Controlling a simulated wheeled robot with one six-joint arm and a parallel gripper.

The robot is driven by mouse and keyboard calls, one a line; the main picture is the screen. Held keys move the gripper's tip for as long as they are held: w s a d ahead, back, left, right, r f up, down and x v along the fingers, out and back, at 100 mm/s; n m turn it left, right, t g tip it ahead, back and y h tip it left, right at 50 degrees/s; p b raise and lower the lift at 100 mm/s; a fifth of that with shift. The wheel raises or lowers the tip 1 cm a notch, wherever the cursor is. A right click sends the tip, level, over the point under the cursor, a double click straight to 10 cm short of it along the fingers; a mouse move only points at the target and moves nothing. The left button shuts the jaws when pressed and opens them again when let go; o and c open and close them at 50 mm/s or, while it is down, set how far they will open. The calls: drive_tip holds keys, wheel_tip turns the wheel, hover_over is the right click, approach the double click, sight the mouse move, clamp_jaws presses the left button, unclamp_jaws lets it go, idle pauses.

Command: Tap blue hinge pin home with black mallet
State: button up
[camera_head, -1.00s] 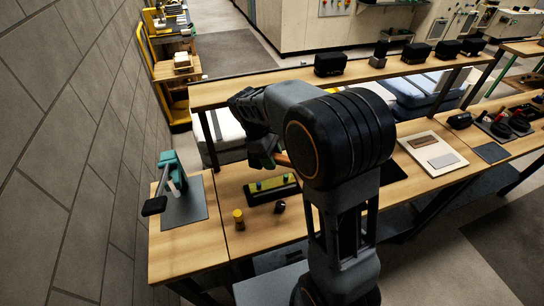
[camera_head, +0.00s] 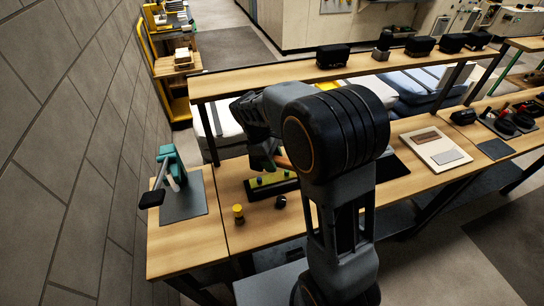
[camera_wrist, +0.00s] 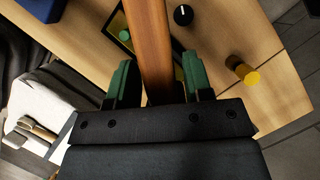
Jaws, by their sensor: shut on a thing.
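My gripper (camera_wrist: 162,85) is shut on the wooden handle of the mallet (camera_wrist: 155,45), with a green finger on each side. The brown handle (camera_head: 284,160) also shows beside my gripper in the head view. The mallet's black head is not clearly visible in either view. Below the gripper, a green-yellow fixture (camera_head: 272,187) sits on the bench in a dark tray. A small bluish pin (camera_head: 259,180) stands on its left part. A round green top (camera_wrist: 125,35) shows left of the handle in the wrist view. My arm and the handle hide part of the fixture.
A yellow cylinder (camera_head: 238,210) and a small black knob (camera_head: 280,202) stand on the bench in front of the fixture. A teal lever press (camera_head: 168,165) stands on a grey mat at left. A raised shelf (camera_head: 300,82) runs behind, carrying black boxes.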

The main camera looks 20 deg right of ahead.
drive_tip(key=shift+f, duration=0.6)
drive_tip(key=shift+r, duration=0.1)
idle(0.3)
idle(0.3)
wheel_tip(320, 180, down, 6)
drive_tip(key=b, duration=0.3)
drive_tip(key=shift+b, duration=0.3)
drive_tip(key=shift+r+p, duration=0.4)
drive_tip(key=shift+p, duration=0.1)
wheel_tip(320, 180, up, 5)
drive_tip(key=p, duration=0.3)
drive_tip(key=shift+r, duration=0.1)
